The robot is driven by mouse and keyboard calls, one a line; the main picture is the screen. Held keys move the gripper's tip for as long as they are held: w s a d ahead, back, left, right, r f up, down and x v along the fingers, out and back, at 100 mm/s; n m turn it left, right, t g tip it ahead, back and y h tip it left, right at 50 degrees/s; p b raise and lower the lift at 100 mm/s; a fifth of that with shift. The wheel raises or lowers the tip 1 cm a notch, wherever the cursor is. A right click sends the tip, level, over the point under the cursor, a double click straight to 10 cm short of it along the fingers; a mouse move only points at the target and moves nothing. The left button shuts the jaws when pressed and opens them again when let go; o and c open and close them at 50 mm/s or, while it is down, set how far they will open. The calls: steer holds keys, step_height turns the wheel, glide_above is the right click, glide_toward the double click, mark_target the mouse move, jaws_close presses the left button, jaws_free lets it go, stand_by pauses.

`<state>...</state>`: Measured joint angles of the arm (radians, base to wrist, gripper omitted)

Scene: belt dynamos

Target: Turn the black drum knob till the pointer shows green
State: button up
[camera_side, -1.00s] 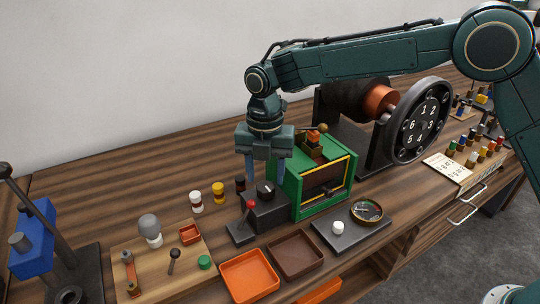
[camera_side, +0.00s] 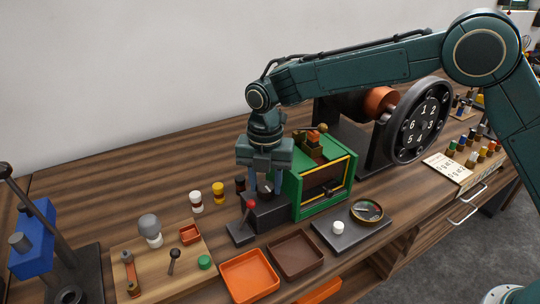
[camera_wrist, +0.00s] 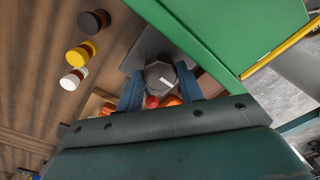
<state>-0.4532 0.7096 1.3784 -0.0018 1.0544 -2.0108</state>
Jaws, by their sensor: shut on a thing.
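The black drum knob (camera_wrist: 160,76) is a dark faceted cap with a white line on top, seen in the wrist view. It sits on a black box (camera_side: 270,215) beside the green cabinet. My gripper (camera_side: 267,184) is down over the knob, pointing straight down, its blue fingers shut on the knob from two sides. In the side view the fingers and gripper body mostly hide the knob. A round dial (camera_side: 367,211) with a brass-coloured rim stands on a dark plate to the right; its pointer reading is too small to tell.
A red-tipped lever (camera_side: 249,205) stands close in front of the knob. The green cabinet (camera_side: 292,188) is close on the right. White, yellow and black spools (camera_side: 218,192) stand to the left. Orange (camera_side: 249,291) and brown trays lie in front. A white button (camera_side: 338,228) is near the dial.

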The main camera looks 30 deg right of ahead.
steer(key=shift+m, duration=0.5)
